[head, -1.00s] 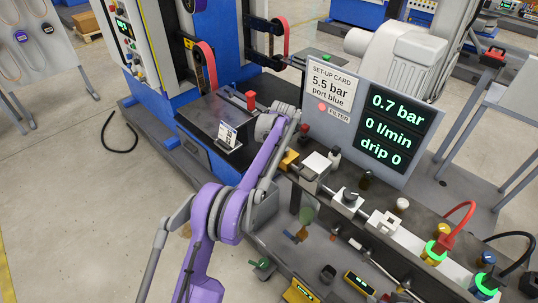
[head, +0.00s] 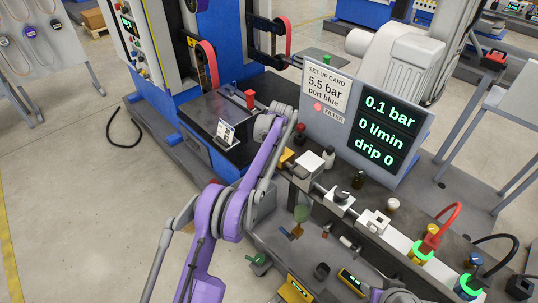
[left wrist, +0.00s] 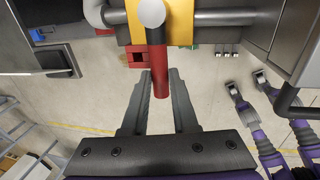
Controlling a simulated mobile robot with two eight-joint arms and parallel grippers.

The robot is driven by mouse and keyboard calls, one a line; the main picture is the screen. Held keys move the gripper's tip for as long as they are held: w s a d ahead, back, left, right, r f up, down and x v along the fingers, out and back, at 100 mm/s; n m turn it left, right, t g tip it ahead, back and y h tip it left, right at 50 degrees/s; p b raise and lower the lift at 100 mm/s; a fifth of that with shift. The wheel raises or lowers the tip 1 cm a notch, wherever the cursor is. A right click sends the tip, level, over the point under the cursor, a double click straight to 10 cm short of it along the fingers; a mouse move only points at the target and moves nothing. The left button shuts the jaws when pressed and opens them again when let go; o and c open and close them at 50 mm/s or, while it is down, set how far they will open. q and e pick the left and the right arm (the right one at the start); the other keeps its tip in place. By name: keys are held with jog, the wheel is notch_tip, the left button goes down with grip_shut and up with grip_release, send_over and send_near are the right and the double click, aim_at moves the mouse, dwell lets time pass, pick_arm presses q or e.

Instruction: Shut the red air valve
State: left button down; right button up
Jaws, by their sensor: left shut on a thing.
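The red air valve shows in the left wrist view as a red lever (left wrist: 160,75) with a dark upper part, below a round white cap (left wrist: 152,12) on a yellow body (left wrist: 178,28). My left gripper (left wrist: 161,73) has its two fingers on either side of the lever and is shut on it. In the head view a yellow block (head: 286,157) shows beside my left wrist; the lever and my left fingertips are hidden there by my arm. The display panel (head: 385,132) reads 0.1 bar, 0 l/min, drip 0. My right gripper is not in view.
A set-up card (head: 326,88) reads 5.5 bar, port blue, with a lit red FILTER lamp. The air line with several fittings (head: 340,197) runs to the lower right, with red and black hoses. Loose parts lie in the tray (head: 285,262) below. A small stand card (head: 226,132) is behind my arm.

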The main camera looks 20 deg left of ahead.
pick_arm(q)
jog(key=c, duration=0.7)
grip_release()
jog(key=shift+d, duration=0.1)
jog(key=r, duration=0.3)
jog(key=d+r, duration=0.1)
jog(key=r, duration=0.3)
jog(key=s+r, duration=0.1)
jog(key=r, duration=0.2)
jog(key=shift+d+r+p, duration=0.35)
jog(key=shift+d, duration=0.05)
jog(key=shift+s, duration=0.1)
